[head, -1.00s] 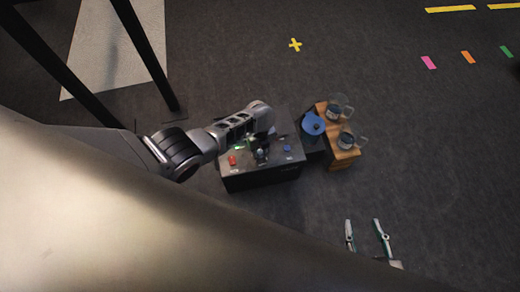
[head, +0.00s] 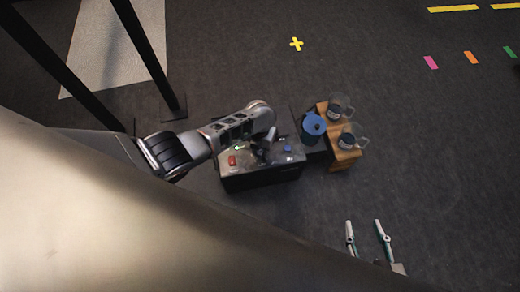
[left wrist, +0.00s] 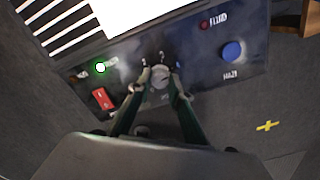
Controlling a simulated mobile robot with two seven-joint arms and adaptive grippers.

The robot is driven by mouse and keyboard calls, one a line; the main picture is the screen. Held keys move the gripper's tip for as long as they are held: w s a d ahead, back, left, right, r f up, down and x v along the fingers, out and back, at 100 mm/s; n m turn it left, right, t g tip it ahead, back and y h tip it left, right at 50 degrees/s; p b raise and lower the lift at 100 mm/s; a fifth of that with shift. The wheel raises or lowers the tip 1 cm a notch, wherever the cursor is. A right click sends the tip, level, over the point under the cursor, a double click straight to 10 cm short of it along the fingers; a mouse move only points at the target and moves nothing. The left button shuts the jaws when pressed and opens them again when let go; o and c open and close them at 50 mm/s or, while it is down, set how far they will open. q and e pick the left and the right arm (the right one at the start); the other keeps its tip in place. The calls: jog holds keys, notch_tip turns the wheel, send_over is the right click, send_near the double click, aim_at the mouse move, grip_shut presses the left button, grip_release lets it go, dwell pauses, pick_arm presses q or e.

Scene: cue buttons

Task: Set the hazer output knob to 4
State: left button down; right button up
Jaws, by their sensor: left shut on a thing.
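The hazer (head: 262,180) is a dark box with a control panel on top. In the left wrist view its output knob (left wrist: 160,76) is a round grey knob with white numerals around it; a 2 shows above it and the other marks are too blurred or covered to read. My left gripper (left wrist: 161,84) is shut on the knob, one finger on each side. In the head view my left arm covers the knob. My right gripper (head: 367,226) is at the bottom right of the head view, its fingers apart and empty, over the floor.
The panel also has a red rocker switch (left wrist: 103,99), a lit green lamp (left wrist: 100,68), a dark red FLUID lamp (left wrist: 205,25) and a blue HAZE button (left wrist: 232,51). Right of the box stand a blue-lidded container (head: 313,125) and a wooden stand (head: 345,157) with clear jugs.

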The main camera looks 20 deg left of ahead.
aim_at(260, 152)
pick_arm(q)
jog(key=shift+s+f+m, duration=0.1)
jog(key=shift+s+m, duration=0.05)
jog(key=shift+m, duration=0.15)
jog(key=c, duration=1.8)
grip_release()
jog(key=shift+r, duration=0.2)
notch_tip(260, 152, up, 12)
jog(key=shift+f, duration=0.15)
